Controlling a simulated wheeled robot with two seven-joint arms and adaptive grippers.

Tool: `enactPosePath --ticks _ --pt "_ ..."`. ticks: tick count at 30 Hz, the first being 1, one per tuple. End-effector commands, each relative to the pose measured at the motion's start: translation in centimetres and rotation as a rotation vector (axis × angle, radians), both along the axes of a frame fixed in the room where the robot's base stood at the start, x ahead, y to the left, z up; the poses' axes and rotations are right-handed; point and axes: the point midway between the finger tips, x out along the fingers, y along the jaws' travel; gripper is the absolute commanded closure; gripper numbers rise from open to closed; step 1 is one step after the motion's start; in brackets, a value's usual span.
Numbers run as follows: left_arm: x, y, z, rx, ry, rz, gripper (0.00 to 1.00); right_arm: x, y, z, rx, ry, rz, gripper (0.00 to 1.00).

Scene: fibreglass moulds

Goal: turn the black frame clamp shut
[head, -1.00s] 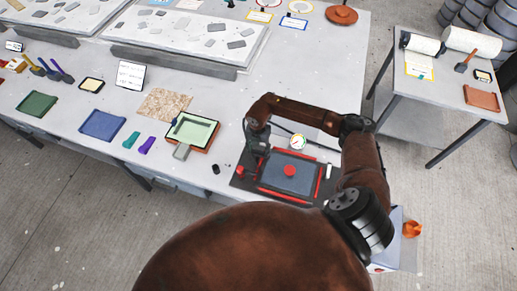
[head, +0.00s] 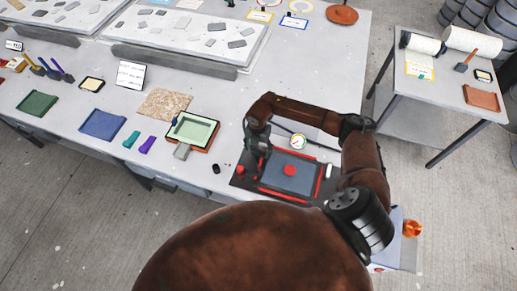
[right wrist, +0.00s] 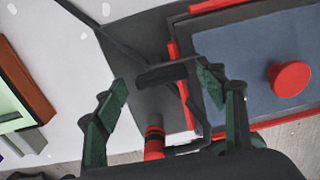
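The black frame clamp (right wrist: 163,76) shows in the right wrist view as a short dark bar by the corner of the red-edged frame (right wrist: 172,62). My right gripper (right wrist: 161,82) is open, with its green fingers spread on either side of the bar. A gap shows at the left finger; whether the right finger touches the bar, I cannot tell. In the head view my right gripper (head: 257,158) is over the left side of the frame and hides the clamp there. A grey-blue panel with a red knob (head: 289,170) fills the frame. My left gripper is out of view.
A red and black cylinder (right wrist: 154,143) stands close below the bar. A round gauge (head: 298,141) is behind the frame. A green tray (head: 193,131) lies to the left, and a small black object (head: 216,169) lies between. The side table (head: 447,85) is at right.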

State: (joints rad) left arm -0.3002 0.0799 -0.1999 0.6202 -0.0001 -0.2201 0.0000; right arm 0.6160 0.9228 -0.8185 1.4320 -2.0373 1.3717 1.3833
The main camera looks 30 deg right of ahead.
Motion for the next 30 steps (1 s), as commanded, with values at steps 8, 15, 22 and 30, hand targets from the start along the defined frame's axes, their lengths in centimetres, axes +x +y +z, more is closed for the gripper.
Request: enactPosePath --ticks 8,15,22,30 --pt "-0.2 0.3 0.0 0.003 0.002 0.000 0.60 -0.1 0.0 0.1 0.000 0.001 0.002 0.35" --pt "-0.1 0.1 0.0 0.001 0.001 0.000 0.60 0.1 0.0 3.4 -0.001 -0.002 0.003 0.35" --pt "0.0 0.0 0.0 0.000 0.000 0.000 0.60 0.1 0.0 8.2 -0.001 -0.002 0.003 0.35" --pt "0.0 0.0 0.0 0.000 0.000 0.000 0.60 0.0 0.0 11.6 0.000 0.000 0.001 0.35"
